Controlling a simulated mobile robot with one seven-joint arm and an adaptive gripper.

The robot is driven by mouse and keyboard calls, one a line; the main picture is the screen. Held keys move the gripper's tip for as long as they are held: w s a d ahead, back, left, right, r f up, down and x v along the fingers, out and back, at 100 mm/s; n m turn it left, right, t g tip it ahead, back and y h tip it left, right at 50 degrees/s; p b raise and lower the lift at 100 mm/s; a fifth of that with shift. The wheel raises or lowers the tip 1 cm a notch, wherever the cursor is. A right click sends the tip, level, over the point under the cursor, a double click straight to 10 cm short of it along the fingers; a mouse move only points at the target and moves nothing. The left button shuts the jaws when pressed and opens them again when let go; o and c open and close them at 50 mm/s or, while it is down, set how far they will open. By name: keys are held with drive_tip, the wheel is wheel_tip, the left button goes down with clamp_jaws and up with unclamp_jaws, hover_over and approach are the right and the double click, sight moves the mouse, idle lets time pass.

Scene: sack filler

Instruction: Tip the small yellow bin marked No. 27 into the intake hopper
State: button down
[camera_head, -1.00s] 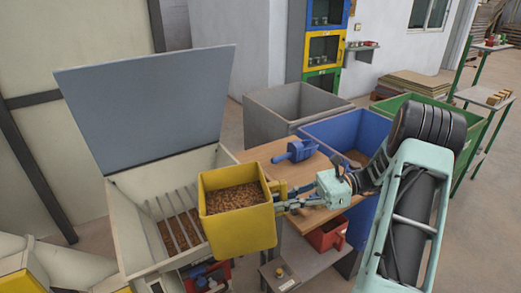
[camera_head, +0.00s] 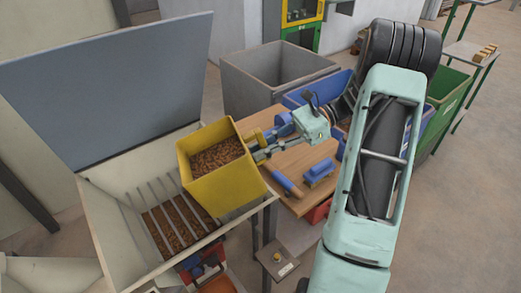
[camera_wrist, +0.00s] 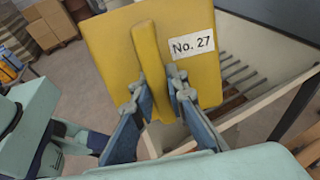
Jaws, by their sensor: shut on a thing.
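The small yellow bin (camera_head: 222,170) is full of brown pellets and hangs above the right side of the intake hopper, nearly upright with a slight tilt. In the wrist view its yellow wall (camera_wrist: 110,45) carries a white label reading No. 27. My gripper (camera_head: 258,147) is shut on the bin's handle; the wrist view shows the fingers (camera_wrist: 162,95) on both sides of the yellow grip. The intake hopper (camera_head: 105,205) is cream, with its grey lid (camera_head: 120,85) raised. Grate bars cross its opening over brown pellets (camera_head: 172,222). The bin hides part of the hopper's right rim.
A wooden table (camera_head: 300,160) right of the hopper bears a blue brush (camera_head: 319,172) and another blue-handled tool (camera_head: 287,184). A grey bin (camera_head: 265,85), a blue bin (camera_head: 300,95) and a green bin (camera_head: 447,90) stand behind.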

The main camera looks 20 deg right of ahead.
sight(245, 135)
wheel_tip(245, 135, up, 5)
drive_tip(key=h+p, duration=0.1)
drive_tip(key=h, duration=0.2)
drive_tip(key=shift+d+f, duration=0.1)
drive_tip(key=shift+a+h, duration=0.3)
drive_tip(key=shift+h, duration=0.3)
drive_tip(key=a+r+h+b, duration=0.1)
drive_tip(key=h, duration=0.1)
drive_tip(key=a+r+h+b, duration=0.1)
drive_tip(key=h, duration=0.1)
drive_tip(key=shift+w+a+r, duration=0.1)
drive_tip(key=shift+a+r, duration=0.2)
drive_tip(key=shift+r, duration=0.1)
drive_tip(key=a+r+h+p, duration=0.2)
drive_tip(key=a+h+p, duration=0.4)
drive_tip(key=a+h, duration=0.8)
drive_tip(key=shift+w+a+g+h, duration=0.3)
drive_tip(key=shift+w+a+g, duration=0.1)
drive_tip(key=shift+a, duration=4.05)
